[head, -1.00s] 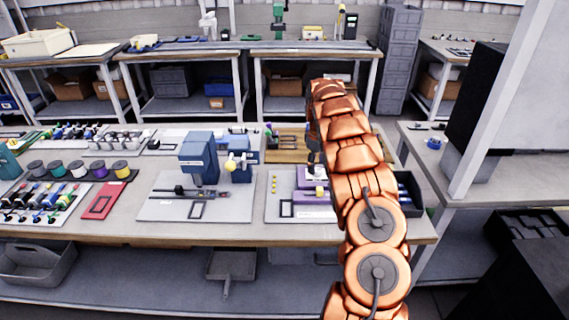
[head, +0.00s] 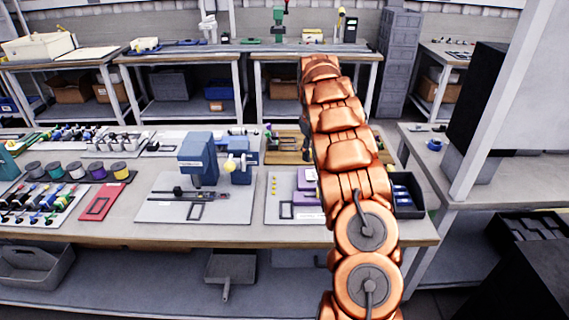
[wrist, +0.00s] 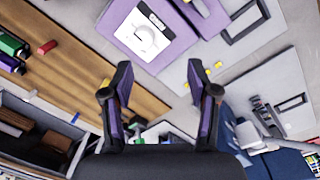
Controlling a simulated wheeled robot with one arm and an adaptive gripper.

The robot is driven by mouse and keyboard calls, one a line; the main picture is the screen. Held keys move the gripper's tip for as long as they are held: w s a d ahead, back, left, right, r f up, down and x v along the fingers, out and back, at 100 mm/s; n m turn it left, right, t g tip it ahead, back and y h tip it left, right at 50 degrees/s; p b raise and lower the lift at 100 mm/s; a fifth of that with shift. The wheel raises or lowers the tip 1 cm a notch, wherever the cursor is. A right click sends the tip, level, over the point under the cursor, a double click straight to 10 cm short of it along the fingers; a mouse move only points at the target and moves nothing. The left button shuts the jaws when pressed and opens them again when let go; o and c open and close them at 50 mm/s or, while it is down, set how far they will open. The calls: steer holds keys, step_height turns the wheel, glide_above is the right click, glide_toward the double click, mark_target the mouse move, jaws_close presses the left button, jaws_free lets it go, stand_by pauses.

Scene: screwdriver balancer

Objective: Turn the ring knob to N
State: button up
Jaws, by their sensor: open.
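A purple block (wrist: 166,56) shows at the top of the wrist view. On it is a white dial plate (wrist: 131,36) with a pale round knob (wrist: 148,38); its markings are too small to read. In the head view the purple block (head: 306,178) stands on the right-hand pale mat, partly hidden by my arm. My gripper (wrist: 160,74) is open and empty, its two dark and purple fingers apart. In the wrist picture the fingertips lie below the block and do not touch the knob. In the head view my arm hides most of the gripper.
Beside the block lies a wooden board (wrist: 85,68) with a red cylinder (wrist: 47,47). A dark tray (wrist: 40,128) is at lower left. A blue machine (head: 198,155) stands on the mat to the left. Small yellow pieces (head: 274,185) lie near the block.

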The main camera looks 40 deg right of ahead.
steer(key=s+a+r+m, duration=0.1)
steer(key=s+a+r, duration=0.3)
steer(key=a, duration=0.5)
steer(key=s+a+r+m, duration=0.1)
steer(key=s+a+r, duration=0.3)
steer(key=a, duration=0.5)
steer(key=shift+s+a+r+g, duration=0.35)
steer(key=shift+s+a+g, duration=0.05)
steer(key=shift+s, duration=0.25)
steer(key=s+a+f, duration=0.2)
steer(key=s+a, duration=0.9)
steer(key=s, duration=0.3)
steer(key=s+a+f, duration=0.2)
steer(key=s+a, duration=0.8)
steer(key=s, duration=0.5)
steer(key=shift+a+f+g+y, duration=0.2)
steer(key=shift+a+g+y, duration=0.2)
